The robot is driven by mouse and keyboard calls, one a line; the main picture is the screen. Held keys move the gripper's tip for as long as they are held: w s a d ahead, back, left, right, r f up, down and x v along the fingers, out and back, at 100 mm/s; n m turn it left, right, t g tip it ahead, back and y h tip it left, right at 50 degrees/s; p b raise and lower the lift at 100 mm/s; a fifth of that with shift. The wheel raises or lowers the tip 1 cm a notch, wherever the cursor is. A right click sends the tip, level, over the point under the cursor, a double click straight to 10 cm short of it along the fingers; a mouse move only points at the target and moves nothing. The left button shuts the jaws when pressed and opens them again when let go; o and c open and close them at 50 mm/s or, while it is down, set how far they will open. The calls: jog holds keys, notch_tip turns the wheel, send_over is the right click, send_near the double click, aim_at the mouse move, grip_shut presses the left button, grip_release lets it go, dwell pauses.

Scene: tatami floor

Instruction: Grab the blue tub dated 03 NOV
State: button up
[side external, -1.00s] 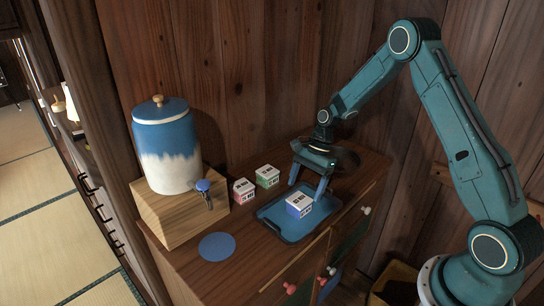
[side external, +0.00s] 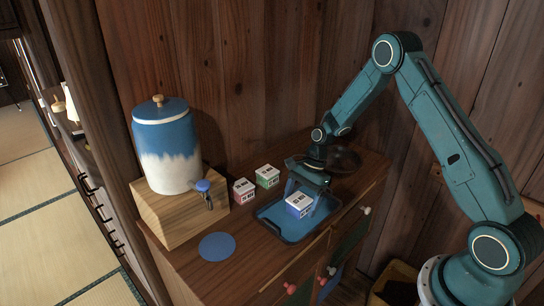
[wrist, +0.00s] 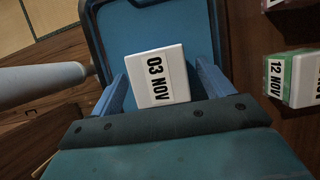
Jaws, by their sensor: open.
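The blue tub (side external: 298,211) has a white lid and stands on a blue tray (side external: 281,226) on the cabinet top. In the wrist view its lid (wrist: 150,84) shows the label 03 NOV, and the tub sits slightly turned. My gripper (wrist: 163,73) is open, with one finger on each side of the tub and visible gaps between the fingers and the lid. In the side view my gripper (side external: 304,192) is low over the tray, at the tub. The tub's lower sides are hidden in the wrist view.
A green tub (side external: 267,177) and a red tub (side external: 244,191) stand behind-left of the tray. The wrist view reads 12 NOV on the green tub (wrist: 301,77). A dispenser (side external: 166,147) on a wooden block and a round blue coaster (side external: 217,246) are farther left.

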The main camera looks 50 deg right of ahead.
aim_at(300, 198)
jog(key=c, duration=1.3)
jog(key=shift+o, duration=0.2)
jog(key=shift+r, duration=0.15)
notch_tip(300, 198, up, 20)
jog(key=shift+f, duration=0.25)
